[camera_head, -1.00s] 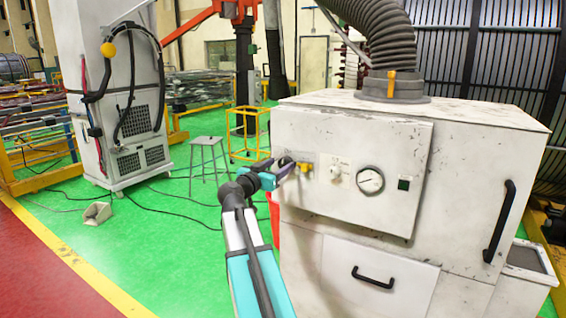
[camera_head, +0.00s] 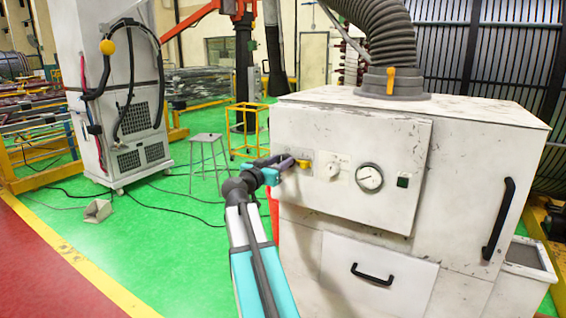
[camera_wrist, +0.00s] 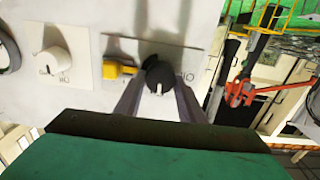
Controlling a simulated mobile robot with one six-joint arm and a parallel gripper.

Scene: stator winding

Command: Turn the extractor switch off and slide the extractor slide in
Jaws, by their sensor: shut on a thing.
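The extractor is a worn white cabinet (camera_head: 352,155) with a control panel on its front. A black rotary knob with a white mark, which looks like the extractor switch (camera_wrist: 160,76), is on a grey plate in the wrist view. My gripper (camera_head: 288,163) is at the panel's left end; in the wrist view its two fingers (camera_wrist: 159,88) are shut on the sides of the knob. The fingers hide the knob in the head view. A yellow handle, probably the extractor slide (camera_head: 390,81), stands upright on the duct collar, well apart from my gripper.
A yellow piece (camera_wrist: 118,70) sits beside the knob. A white dial (camera_head: 333,170), a gauge (camera_head: 369,178) and a dark green button (camera_head: 403,181) are to its right. A ribbed hose (camera_head: 381,35) rises from the collar.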

